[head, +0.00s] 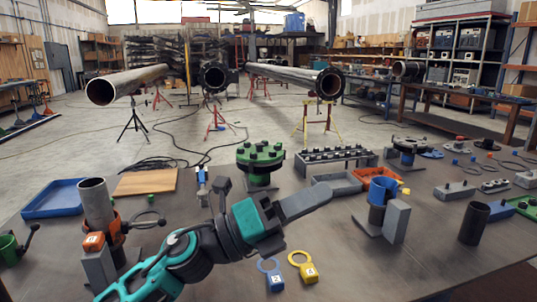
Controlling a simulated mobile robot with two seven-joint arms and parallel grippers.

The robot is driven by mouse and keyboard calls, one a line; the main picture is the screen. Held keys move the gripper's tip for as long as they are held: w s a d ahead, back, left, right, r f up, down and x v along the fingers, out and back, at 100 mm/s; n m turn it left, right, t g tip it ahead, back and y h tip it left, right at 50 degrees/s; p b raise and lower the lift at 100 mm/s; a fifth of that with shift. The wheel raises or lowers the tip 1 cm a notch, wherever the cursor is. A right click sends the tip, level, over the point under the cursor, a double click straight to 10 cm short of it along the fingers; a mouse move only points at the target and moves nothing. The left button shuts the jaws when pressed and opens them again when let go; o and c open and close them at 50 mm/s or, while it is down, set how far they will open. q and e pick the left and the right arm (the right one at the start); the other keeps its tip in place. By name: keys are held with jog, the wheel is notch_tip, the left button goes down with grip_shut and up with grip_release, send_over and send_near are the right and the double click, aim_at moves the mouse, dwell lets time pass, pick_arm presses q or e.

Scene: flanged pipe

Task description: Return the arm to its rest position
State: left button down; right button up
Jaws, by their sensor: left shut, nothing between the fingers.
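My left arm reaches in from the lower left over the table. Its gripper (318,194) is shut and empty, with its grey fingers pointing right and slightly up. The fingertips appear in front of an orange tray (347,182); I cannot tell their height above the table. A green flange with several bolts (260,157) stands upright on the table behind the gripper, apart from it in the picture. My right gripper is not in view.
A grey pipe in a stand (97,200) is at left, near a blue tray (54,199). A blue-collared pipe (380,196) and a dark cylinder (473,223) stand at right. Blue (270,275) and yellow (304,267) ring tags lie in front. The table's right front is fairly clear.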

pick_arm(q)
jog(key=w+a+f+n+t+y, duration=0.2)
jog(key=a+f+n+t+y, duration=0.55)
jog(key=n, duration=0.65)
jog(key=w+a+f+n+t+y, duration=0.2)
jog(key=a+f+n+t+y, duration=0.3)
jog(key=a+n+y, duration=0.7)
jog(key=s+a+f+n+g, duration=0.1)
jog(key=s+f+n+g, duration=0.1)
jog(key=s+f+n, duration=0.1)
jog(key=s+a+f+n+g+y, duration=0.1)
jog(key=s+f+n+g, duration=0.1)
jog(key=f, duration=0.3)
jog(key=s+a+f+n+g, duration=0.2)
jog(key=s+f+n, duration=0.2)
jog(key=shift+s+y, duration=0.1)
jog(key=shift+y, duration=0.25)
jog(key=s+a+f+n+g, duration=0.2)
jog(key=s+f+g, duration=0.2)
jog(key=s, duration=0.4)
jog(key=s+a+f+n+g, duration=0.15)
jog(key=s+f+g, duration=0.3)
jog(key=s, duration=0.45)
jog(key=w+d+f+t+h, duration=0.1)
jog(key=w+d+f+t, duration=0.2)
jog(key=w+f+t, duration=0.4)
jog(key=shift+w+f+h, duration=0.25)
jog(key=shift+f+h, duration=0.15)
jog(key=shift+f, duration=0.45)
jog(key=shift+d, duration=0.1)
